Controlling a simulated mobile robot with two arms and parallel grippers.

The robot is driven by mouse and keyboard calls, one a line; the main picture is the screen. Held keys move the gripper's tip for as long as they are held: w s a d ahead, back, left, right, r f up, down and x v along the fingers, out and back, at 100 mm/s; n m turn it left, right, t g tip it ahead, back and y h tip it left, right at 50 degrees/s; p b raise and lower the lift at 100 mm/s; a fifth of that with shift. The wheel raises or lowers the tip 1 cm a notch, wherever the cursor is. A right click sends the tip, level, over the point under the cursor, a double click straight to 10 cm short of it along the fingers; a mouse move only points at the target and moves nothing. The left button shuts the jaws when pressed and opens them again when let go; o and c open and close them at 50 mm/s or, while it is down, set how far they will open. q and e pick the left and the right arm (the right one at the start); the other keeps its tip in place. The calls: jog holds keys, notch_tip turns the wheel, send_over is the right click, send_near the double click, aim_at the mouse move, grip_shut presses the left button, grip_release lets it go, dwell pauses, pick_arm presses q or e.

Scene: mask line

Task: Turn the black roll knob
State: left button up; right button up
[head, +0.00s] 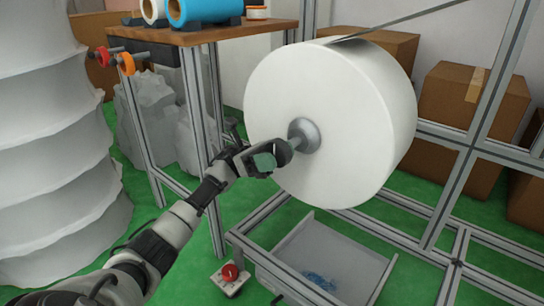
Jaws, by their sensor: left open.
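A large white roll (330,124) hangs on a metal frame, with a grey cone hub (304,134) at the middle of its near face. The black roll knob (283,152) sits at the near end of the shaft from this hub. My left gripper (262,156) is open at the knob and overlaps its left side in the picture. I cannot tell whether the fingers touch the knob, as part of it is hidden. My right gripper is not in view.
A wooden-topped table (200,35) with blue rolls (203,10) stands behind. A grey bin (335,255) lies below the white roll. A box with a red button (230,275) is on the green floor. Cardboard boxes (470,100) stand behind the frame.

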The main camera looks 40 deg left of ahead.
pick_arm(q)
jog(key=v, duration=0.7)
jog(key=shift+a+p, duration=0.15)
jog(key=shift+p, duration=0.3)
jog(key=shift+f, duration=0.15)
